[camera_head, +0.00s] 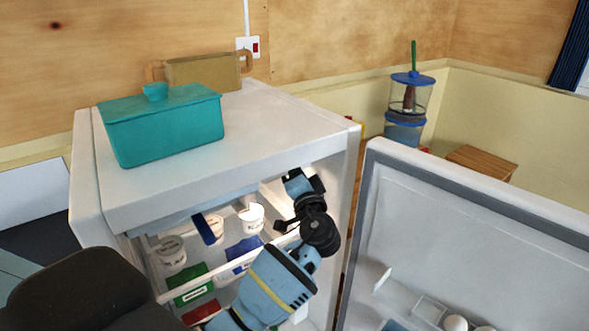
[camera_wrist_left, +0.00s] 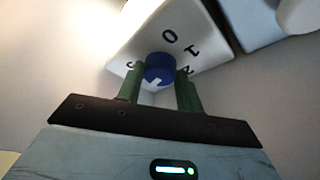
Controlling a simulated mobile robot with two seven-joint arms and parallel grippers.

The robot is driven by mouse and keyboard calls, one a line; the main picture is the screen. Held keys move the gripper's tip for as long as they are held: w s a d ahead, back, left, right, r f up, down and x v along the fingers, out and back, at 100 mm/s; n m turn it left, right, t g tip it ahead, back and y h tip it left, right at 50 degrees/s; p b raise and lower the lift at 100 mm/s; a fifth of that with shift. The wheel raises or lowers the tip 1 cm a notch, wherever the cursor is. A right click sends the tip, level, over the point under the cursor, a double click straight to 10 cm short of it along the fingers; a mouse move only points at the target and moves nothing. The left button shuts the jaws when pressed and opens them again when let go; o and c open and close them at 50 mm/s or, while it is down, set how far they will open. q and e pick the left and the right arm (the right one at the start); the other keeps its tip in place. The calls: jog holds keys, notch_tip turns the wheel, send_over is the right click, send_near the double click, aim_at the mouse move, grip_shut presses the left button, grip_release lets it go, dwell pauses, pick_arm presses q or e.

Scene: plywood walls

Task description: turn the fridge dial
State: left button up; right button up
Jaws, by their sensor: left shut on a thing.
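The fridge (camera_head: 230,165) stands with its door (camera_head: 480,240) swung open to the right. In the left wrist view a small round blue dial (camera_wrist_left: 158,66) with a white mark sits on a white plate (camera_wrist_left: 205,35) bearing black characters. My left gripper (camera_wrist_left: 160,72) has its two green fingers on either side of the dial, shut on it. In the head view my left arm reaches into the top right of the fridge, and its blue hand (camera_head: 298,184) shows there. The fingers and dial are hidden in that view. My right gripper is not in view.
A teal lidded box (camera_head: 165,125) and a brown tray-like piece (camera_head: 203,72) stand on the fridge top. White tubs (camera_head: 251,217) and coloured packs (camera_head: 188,285) fill the shelves below my arm. The door shelf holds eggs (camera_head: 455,323).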

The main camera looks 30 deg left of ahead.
pick_arm(q)
jog(key=o, duration=1)
jog(key=shift+d, duration=0.1)
jog(key=b+v, duration=0.1)
jog(key=v, duration=0.6)
jog(key=shift+s+d, duration=0.2)
jog(key=shift+s, duration=0.05)
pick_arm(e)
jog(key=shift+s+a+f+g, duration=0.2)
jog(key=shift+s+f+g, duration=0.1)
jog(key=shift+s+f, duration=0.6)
